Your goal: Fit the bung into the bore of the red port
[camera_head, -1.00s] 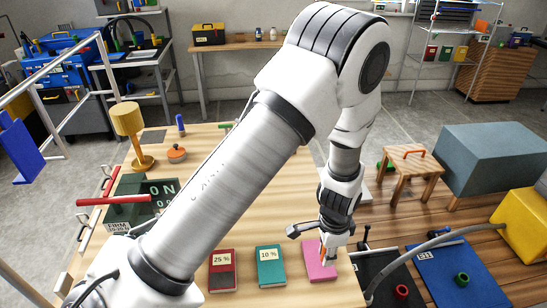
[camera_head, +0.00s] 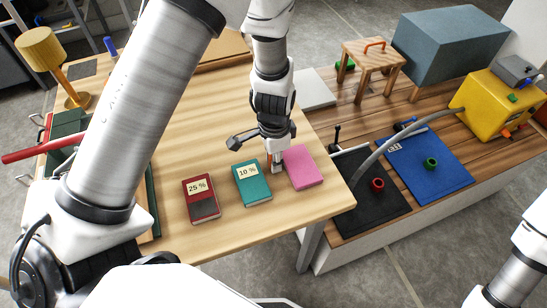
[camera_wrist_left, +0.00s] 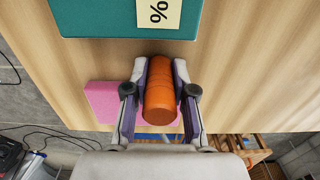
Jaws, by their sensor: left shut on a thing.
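My left gripper (camera_head: 275,163) is shut on the orange bung (camera_wrist_left: 160,92), a short rounded cylinder, as the left wrist view shows. It is held over the wooden table, beside the pink block and the teal book. In the head view, the gripper mostly hides the bung. The red port (camera_head: 377,185) is a small ring with a dark bore on a black mat (camera_head: 360,212), on the lower wooden surface to the right of the gripper. The bung and the port are well apart. My right gripper is out of view; part of my right arm shows at lower right.
A teal 10 % book (camera_head: 252,184), a red 25 % book (camera_head: 201,201) and a pink block (camera_head: 302,168) lie near the gripper. A green port (camera_head: 431,163) sits on a blue mat (camera_head: 447,177). A grey hose (camera_head: 405,135) arches from a yellow box (camera_head: 491,100) beside the ports.

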